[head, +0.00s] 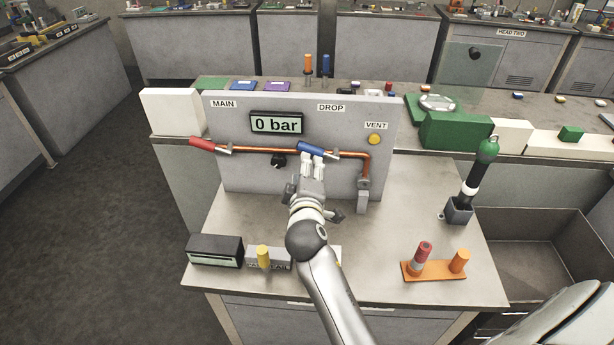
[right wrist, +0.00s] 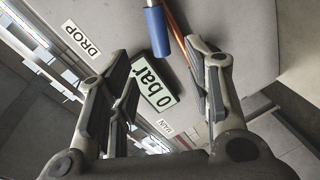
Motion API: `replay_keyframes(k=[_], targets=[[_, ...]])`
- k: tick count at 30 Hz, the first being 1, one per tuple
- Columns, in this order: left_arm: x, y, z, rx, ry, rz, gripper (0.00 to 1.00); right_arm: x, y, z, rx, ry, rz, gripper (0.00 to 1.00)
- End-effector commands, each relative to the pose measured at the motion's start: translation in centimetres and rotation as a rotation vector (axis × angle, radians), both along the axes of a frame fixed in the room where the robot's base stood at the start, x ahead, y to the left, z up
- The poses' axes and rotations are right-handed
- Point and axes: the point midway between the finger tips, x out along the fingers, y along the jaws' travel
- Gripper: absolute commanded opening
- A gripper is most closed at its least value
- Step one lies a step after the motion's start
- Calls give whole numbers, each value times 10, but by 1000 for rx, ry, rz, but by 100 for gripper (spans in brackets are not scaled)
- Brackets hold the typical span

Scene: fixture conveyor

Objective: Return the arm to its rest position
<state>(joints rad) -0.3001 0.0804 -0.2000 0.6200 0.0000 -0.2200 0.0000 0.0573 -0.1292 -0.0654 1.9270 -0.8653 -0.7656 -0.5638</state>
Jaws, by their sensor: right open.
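My right gripper (head: 312,162) is open and empty in front of the grey panel (head: 235,180). Its fingertips show just below the blue handle (head: 311,148) under the DROP label. In the right wrist view, the open fingers (right wrist: 168,62) stand apart, and the blue handle (right wrist: 155,22) lies near the top edge, beyond the fingertips and not gripped. Whether a finger touches it I cannot tell. A red handle (head: 202,144) sits on the pipe under MAIN. The display (head: 276,124) reads 0 bar. My left gripper is not in view.
A yellow VENT button (head: 374,139) is on the panel. A grey bin (head: 530,260) is at right. The right bench middle is clear.

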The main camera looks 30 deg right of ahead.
Motion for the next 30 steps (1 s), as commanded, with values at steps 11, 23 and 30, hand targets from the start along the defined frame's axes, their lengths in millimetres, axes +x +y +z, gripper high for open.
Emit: replay_keyframes(k=[11, 23, 30], targets=[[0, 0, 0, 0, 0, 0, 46, -17, 9, 4, -1, 1, -1, 46], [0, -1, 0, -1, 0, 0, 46, -19, 8, 1, 7, 4, -3, 46], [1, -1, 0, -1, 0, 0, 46, -85, -1, -66, 319, 144, -71, 46]])
